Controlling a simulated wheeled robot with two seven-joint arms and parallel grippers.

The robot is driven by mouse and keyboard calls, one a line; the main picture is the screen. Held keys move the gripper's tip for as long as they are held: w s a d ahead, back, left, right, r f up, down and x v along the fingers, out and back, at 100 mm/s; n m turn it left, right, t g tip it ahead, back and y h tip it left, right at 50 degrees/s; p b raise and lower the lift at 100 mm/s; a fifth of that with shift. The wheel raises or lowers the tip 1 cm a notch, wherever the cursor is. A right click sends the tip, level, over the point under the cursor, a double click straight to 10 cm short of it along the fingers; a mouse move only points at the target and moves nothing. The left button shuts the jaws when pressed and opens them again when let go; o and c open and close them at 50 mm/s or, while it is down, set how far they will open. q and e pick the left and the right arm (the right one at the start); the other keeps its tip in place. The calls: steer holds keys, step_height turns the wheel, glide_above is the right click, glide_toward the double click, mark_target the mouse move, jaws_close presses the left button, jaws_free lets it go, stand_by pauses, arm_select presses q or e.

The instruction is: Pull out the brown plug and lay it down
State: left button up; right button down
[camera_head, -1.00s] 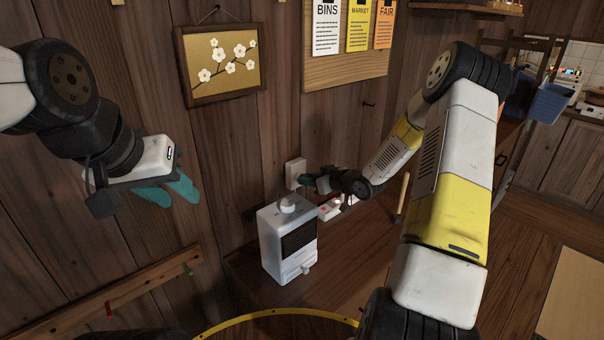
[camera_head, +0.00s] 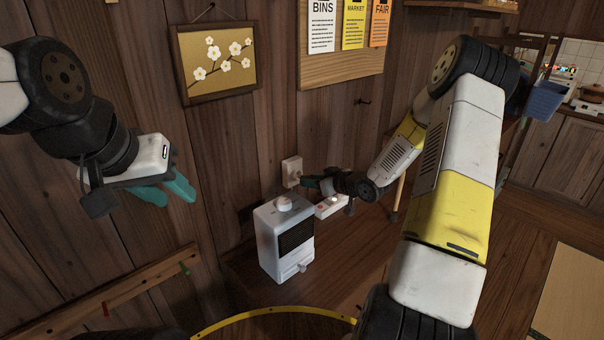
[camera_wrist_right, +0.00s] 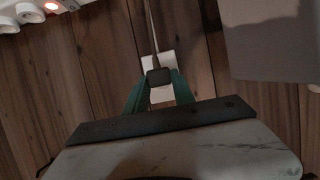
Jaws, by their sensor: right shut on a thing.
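The brown plug (camera_wrist_right: 158,75) is a small dark block between the teal fingertips of my right gripper (camera_wrist_right: 157,84) in the right wrist view, with a thin cord running up from it. My right gripper is shut on it, in front of the white wall outlet (camera_wrist_right: 160,95). In the head view the right gripper (camera_head: 308,182) is just right of the outlet (camera_head: 291,171), and the plug is too small to make out. I cannot tell whether its prongs are in the outlet. My left gripper (camera_head: 178,197) is open and empty, high at the left.
A white heater-like box (camera_head: 287,240) stands on the wooden top (camera_head: 335,265) below the outlet. A white power strip (camera_head: 328,208) with a red light lies behind it to the right. The wooden top right of the box is clear. A framed flower picture (camera_head: 216,62) hangs above.

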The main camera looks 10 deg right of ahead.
steer(key=shift+s+d, duration=0.45)
steer(key=shift+s, duration=0.2)
steer(key=shift+s+d, duration=0.4)
steer(key=shift+s, duration=0.2)
steer(key=shift+s, duration=0.1)
